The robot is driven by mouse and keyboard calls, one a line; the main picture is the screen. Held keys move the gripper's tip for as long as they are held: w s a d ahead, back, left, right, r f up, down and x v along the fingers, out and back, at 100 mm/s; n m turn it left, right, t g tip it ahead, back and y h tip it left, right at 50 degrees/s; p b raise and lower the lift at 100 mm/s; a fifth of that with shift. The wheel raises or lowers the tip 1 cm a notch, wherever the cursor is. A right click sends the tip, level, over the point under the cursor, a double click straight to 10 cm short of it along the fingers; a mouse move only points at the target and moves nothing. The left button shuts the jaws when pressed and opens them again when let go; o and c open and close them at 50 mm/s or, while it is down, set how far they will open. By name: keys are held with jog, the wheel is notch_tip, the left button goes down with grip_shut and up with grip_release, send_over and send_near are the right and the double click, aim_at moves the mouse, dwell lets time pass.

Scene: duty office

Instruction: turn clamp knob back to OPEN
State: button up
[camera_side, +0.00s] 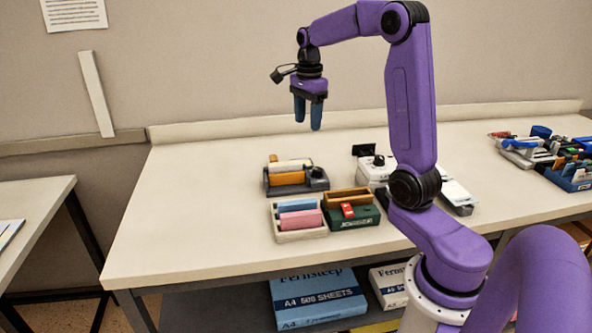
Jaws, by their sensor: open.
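My gripper (308,118) is open and empty, pointing down in the air above the back of the table, with two blue fingers apart. Below it and slightly left is a dark grey device (297,188) with cream and orange rollers and a dark round part (317,172) at its right end. To the right stands a white box-shaped device (366,177) with a small black knob (379,160) on top. I cannot tell for certain which round part is the clamp knob, and no OPEN marking is readable. My arm hides part of the white device's right side.
A cream tray (301,236) with blue and pink blocks and a green box (365,216) with a red piece stand in front. A blue bin (572,179) and clutter are at the far right. The left part of the table (190,215) is clear.

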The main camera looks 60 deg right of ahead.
jog(key=s+a+f+n, duration=0.1)
jog(key=s+a+n, duration=0.4)
jog(key=a+n, duration=0.4)
jog(key=s+a+f+n, duration=0.2)
jog(key=s+a+n, duration=0.3)
jog(key=a+n, duration=0.4)
jog(key=shift+a+n, duration=0.3)
jog(key=shift+a, duration=0.9)
jog(key=shift+w+d, duration=0.1)
jog(key=c, duration=0.3)
jog(key=r+m+t+y, duration=0.1)
jog(key=m+t+y, duration=0.15)
jog(key=m, duration=1.85)
send_over(318, 169)
jog(key=s+a, duration=0.5)
jog(key=s+d+m+t, duration=0.2)
jog(key=d+m, duration=0.5)
jog(key=d, duration=0.1)
jog(key=shift+h, duration=0.45)
jog(key=x, duration=1.6)
jog(key=shift+w+a+f, duration=0.2)
jog(key=shift+a, duration=0.05)
